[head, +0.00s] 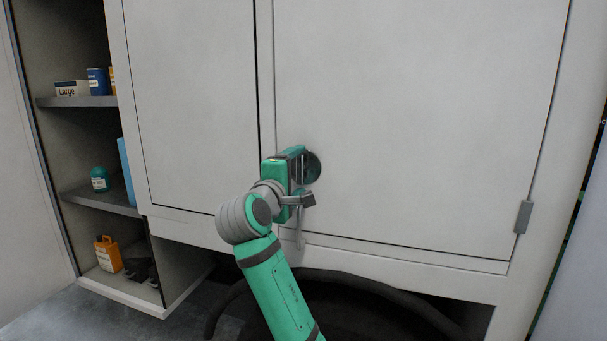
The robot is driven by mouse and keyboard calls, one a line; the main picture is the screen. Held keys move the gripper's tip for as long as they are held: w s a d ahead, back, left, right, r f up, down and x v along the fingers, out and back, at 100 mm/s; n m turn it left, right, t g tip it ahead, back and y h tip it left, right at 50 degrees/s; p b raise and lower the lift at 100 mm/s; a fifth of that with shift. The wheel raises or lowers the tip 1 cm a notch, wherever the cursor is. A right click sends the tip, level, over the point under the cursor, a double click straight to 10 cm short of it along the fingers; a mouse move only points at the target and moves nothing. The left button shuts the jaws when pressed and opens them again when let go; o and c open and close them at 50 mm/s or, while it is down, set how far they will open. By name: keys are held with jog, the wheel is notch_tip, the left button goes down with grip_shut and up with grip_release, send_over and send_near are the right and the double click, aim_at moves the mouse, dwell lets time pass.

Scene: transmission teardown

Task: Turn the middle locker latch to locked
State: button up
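The middle locker door (420,110) is a pale grey panel that looks shut. A dark round latch plate (315,166) sits near its left edge, mostly behind my gripper. My green and grey gripper (305,178) is at the latch, its body just left of and in front of the plate. A thin grey bar (299,232) hangs down below the gripper; I cannot tell whether it is the latch handle. The fingertips and the latch's grip part are hidden, so I cannot tell whether the fingers are open or shut, or how the latch is turned.
Another pale door panel (190,90) is to the left. Open shelves (90,101) farther left hold boxes, a teal-topped container (99,179) and an orange container (108,254). A hinge (523,217) is on the right edge. A dark hose (375,288) curves below the doors.

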jog(key=shift+a, duration=0.15)
jog(key=shift+a, duration=0.1)
